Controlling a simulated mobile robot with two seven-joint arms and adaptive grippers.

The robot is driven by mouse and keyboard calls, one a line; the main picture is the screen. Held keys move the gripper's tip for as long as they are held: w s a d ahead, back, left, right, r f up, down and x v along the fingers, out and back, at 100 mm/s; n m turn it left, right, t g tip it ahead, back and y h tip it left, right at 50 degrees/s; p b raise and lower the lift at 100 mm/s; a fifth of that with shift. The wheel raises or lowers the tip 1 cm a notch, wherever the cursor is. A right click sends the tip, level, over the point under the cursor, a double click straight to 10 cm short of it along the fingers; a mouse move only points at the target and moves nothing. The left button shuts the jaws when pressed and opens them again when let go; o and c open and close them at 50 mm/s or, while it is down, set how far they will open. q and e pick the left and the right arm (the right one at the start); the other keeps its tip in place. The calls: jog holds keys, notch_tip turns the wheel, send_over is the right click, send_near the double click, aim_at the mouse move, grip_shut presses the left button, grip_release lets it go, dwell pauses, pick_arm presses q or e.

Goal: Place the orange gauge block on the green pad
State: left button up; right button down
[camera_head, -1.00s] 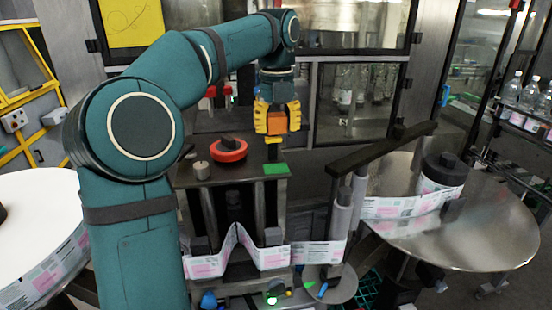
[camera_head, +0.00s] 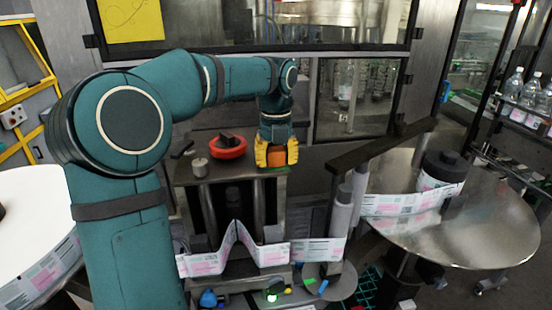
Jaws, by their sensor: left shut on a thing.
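My left gripper (camera_head: 277,154) has yellow fingers pointing down and is shut on the orange gauge block (camera_head: 277,158). The block is low between the fingers, at the right end of the machine's dark top. Only a thin edge of the green pad (camera_head: 285,169) shows beneath the gripper and block; the rest is hidden. The block is over the pad, but I cannot tell whether it touches it. My right gripper is out of view.
A red ring (camera_head: 228,148) with a dark piece on it and a small silver cylinder (camera_head: 200,167) stand left of the gripper. A dark bar (camera_head: 380,146) rises to the right. A label web (camera_head: 235,250) runs below in front. Glass doors stand behind.

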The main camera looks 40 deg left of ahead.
aim_at(276, 151)
pick_arm(q)
jog(key=shift+f, duration=0.15)
jog(key=o, duration=1.2)
notch_tip(276, 151, up, 12)
jog(key=shift+r, duration=0.15)
dwell(0.3)
